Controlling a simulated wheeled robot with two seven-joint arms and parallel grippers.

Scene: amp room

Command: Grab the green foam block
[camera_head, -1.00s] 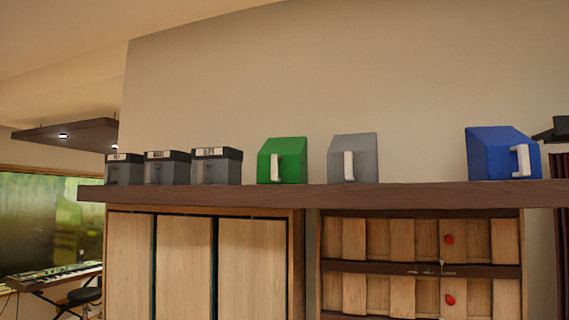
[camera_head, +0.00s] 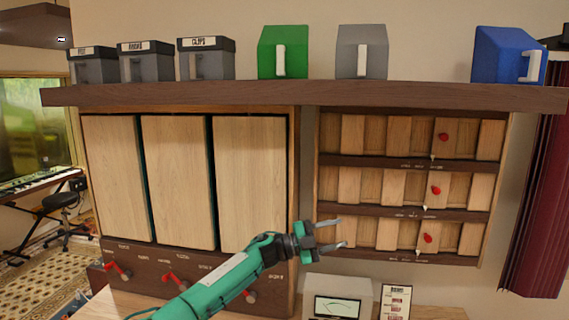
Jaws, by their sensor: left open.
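The green foam block (camera_head: 283,52) stands upright on the high brown shelf (camera_head: 200,95), between a grey bin and a grey block. It has a white handle on its front. My left gripper (camera_head: 342,234) is open and empty, well below the shelf, in front of the lower edge of the slatted wooden panel. It is below and a little right of the green block, far from touching it. My right gripper is not in view.
A grey block (camera_head: 361,52) and a blue block (camera_head: 508,56) stand right of the green one. Several grey labelled bins (camera_head: 206,59) stand left. Wooden doors (camera_head: 250,180) and the slatted panel (camera_head: 410,186) with red knobs are below. A meter box (camera_head: 338,296) stands low.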

